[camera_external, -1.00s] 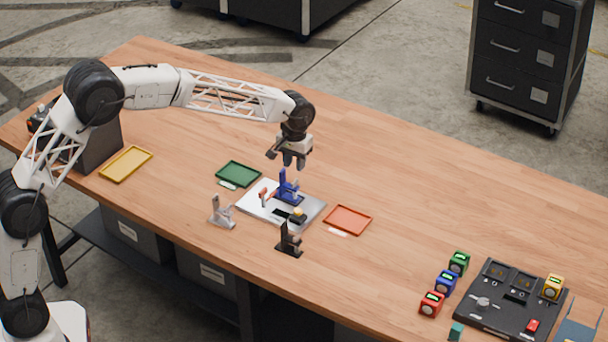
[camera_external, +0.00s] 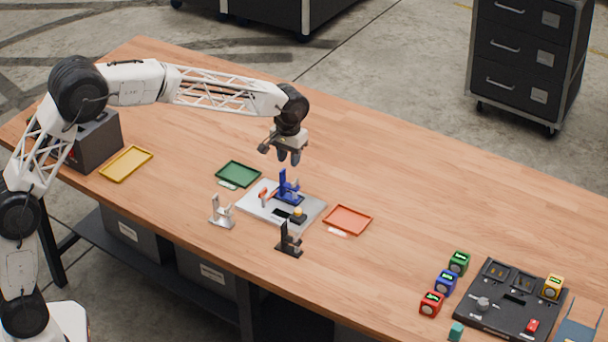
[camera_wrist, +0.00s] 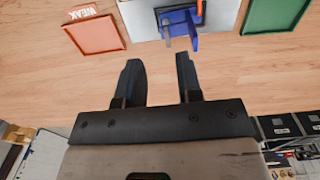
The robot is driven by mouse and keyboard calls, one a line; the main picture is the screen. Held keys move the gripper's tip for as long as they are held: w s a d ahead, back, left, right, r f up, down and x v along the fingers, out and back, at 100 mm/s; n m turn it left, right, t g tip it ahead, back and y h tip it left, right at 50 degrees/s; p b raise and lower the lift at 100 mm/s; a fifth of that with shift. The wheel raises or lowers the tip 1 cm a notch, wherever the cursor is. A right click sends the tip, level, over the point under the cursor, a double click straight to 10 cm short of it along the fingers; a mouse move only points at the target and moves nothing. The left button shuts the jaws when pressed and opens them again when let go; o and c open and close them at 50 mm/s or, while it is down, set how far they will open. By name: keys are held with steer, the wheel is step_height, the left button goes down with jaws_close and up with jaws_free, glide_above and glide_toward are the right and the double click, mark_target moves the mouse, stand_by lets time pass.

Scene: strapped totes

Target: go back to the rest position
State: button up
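My gripper (camera_external: 289,157) hangs above the table, over and slightly behind the blue stand (camera_external: 284,183) on the silver plate (camera_external: 255,210). In the wrist view my gripper (camera_wrist: 159,75) has its two fingers apart with nothing between them. The blue stand (camera_wrist: 179,25) shows beyond the fingertips, apart from them. My arm is stretched out from the left, with its elbow raised.
A green tray (camera_external: 238,174), an orange-red tray (camera_external: 348,220) and a yellow tray (camera_external: 126,164) lie on the wooden table. A grey stand (camera_external: 222,212) and a black stand (camera_external: 290,241) are in front of the plate. Small coloured cubes and a black panel (camera_external: 510,303) are at right.

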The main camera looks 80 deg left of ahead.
steer(key=s+d+r+m, duration=0.2)
steer(key=s+d+r, duration=0.2)
steer(key=s+d, duration=0.35)
steer(key=s+d+r+m+t, duration=0.1)
steer(key=s+d+r, duration=0.4)
steer(key=s, duration=0.4)
steer(key=s+d+r+m, duration=0.2)
steer(key=s+d+r, duration=0.1)
steer(key=s+d, duration=0.5)
steer(key=s+d+f+m, duration=0.1)
steer(key=s+d, duration=0.2)
steer(key=s, duration=0.6)
steer(key=s+d+f+m+t, duration=0.1)
steer(key=s+d, duration=0.3)
steer(key=s, duration=0.6)
steer(key=s+d+f+m, duration=0.2)
steer(key=s+d+f, duration=0.1)
steer(key=s, duration=0.7)
steer(key=shift+s+d+m, duration=0.2)
steer(key=shift+d+m, duration=0.1)
steer(key=shift+d, duration=0.2)
